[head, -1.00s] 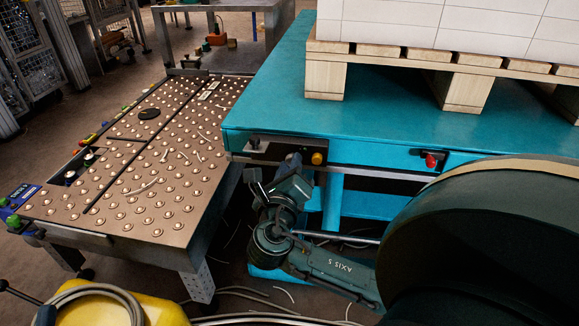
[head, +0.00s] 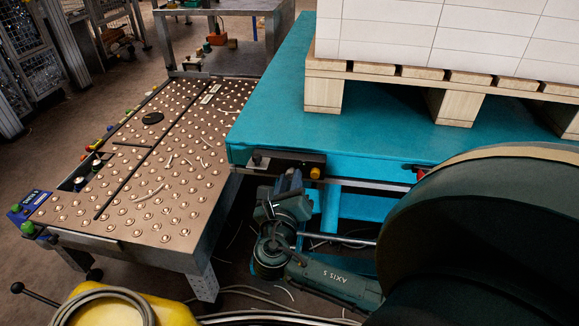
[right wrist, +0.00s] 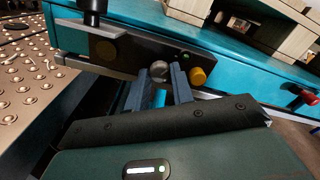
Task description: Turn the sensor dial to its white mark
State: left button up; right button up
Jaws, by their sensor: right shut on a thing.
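The sensor's black housing (head: 304,162) is fixed to the near edge of the teal table, and it also shows in the right wrist view (right wrist: 130,55). In the right wrist view a round grey dial (right wrist: 159,69) sits between the two blue-grey fingers of my right gripper (right wrist: 160,82). The fingers are shut on the dial. I cannot make out the white mark. In the head view my right gripper (head: 287,182) is just below the housing and hides the dial. My left gripper is not in view.
A yellow knob (right wrist: 198,76) is close to the right finger. A black cylinder (right wrist: 92,12) stands up from the housing's left end. The teal table (head: 270,120) carries a loaded wooden pallet (head: 455,105). A ball-studded conveyor table (head: 160,185) stands to the left.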

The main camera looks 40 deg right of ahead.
jog(key=m+p, duration=0.1)
jog(key=m, duration=0.1)
jog(key=shift+r+m+p, duration=0.15)
jog(key=shift+m+p, duration=0.15)
jog(key=shift+p, duration=0.05)
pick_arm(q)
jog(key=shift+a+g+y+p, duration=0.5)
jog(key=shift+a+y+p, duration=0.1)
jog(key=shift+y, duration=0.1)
pick_arm(e)
jog(key=shift+m, duration=1.3)
jog(key=o, duration=1)
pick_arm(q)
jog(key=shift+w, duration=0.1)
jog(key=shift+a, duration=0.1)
